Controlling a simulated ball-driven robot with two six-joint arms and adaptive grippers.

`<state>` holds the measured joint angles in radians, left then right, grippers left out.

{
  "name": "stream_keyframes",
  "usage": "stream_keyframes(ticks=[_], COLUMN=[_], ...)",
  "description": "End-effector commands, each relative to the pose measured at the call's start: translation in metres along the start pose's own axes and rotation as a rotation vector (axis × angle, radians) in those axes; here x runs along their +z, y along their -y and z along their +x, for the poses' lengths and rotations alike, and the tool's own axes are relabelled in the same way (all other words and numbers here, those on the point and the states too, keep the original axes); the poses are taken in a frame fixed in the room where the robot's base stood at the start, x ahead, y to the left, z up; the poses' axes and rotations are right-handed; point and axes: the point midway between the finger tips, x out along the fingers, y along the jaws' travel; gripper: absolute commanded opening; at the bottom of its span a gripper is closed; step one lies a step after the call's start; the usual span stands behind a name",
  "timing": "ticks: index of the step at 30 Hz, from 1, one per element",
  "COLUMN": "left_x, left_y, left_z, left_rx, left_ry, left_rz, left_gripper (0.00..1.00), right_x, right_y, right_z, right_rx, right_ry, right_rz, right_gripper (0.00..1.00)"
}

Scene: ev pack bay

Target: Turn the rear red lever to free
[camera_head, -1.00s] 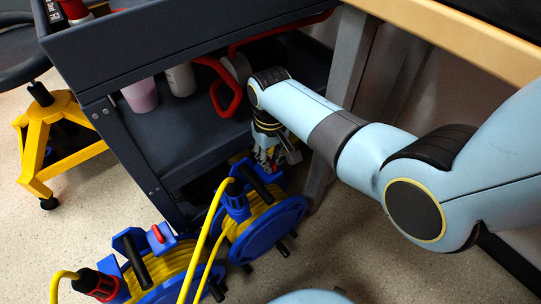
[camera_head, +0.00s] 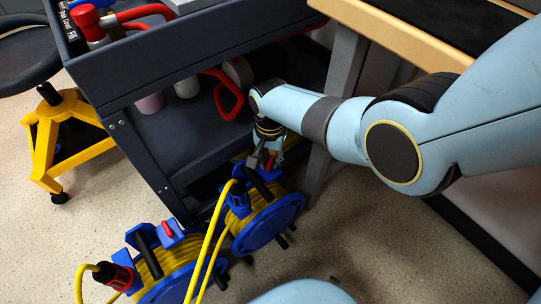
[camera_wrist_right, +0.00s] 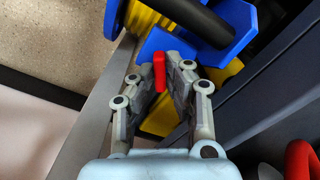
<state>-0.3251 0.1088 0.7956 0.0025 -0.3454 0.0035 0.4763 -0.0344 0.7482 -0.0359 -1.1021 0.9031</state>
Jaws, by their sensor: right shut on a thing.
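Two blue reels with yellow cable stand on the floor. The rear reel (camera_head: 268,222) is beside the cart, and the front reel (camera_head: 168,265) is lower left with its own small red lever (camera_head: 167,229). My right gripper (camera_head: 268,160) is at the top of the rear reel's blue frame. In the right wrist view the rear red lever (camera_wrist_right: 159,72) stands between the fingertips of my right gripper (camera_wrist_right: 159,80), which are shut on it. This lever is hard to make out in the head view. My left gripper is not in view.
A dark grey cart (camera_head: 185,150) stands right behind the reels, with a red-handled item (camera_head: 226,95) on its lower shelf. A wooden-edged bench (camera_head: 410,35) is at upper right. A yellow-legged stool (camera_head: 50,145) is at left. Open floor lies right of the reels.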

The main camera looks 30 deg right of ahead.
Motion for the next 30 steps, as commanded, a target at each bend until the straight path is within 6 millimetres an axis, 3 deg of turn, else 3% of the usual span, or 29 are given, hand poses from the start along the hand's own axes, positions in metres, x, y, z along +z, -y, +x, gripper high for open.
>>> stream_keyframes(ticks=[15, 30], left_x=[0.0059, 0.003], left_y=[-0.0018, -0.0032], left_z=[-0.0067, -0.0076], left_rx=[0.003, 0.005], left_ry=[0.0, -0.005], left_rz=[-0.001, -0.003], left_gripper=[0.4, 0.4], right_x=[-0.0012, -0.0011], right_y=[0.0, -0.0004], right_z=[-0.0007, 0.0002], right_rx=[-0.001, -0.001], right_ry=[-0.002, -0.002], right_rz=[0.423, 0.57], right_gripper=[0.0, 0.0])
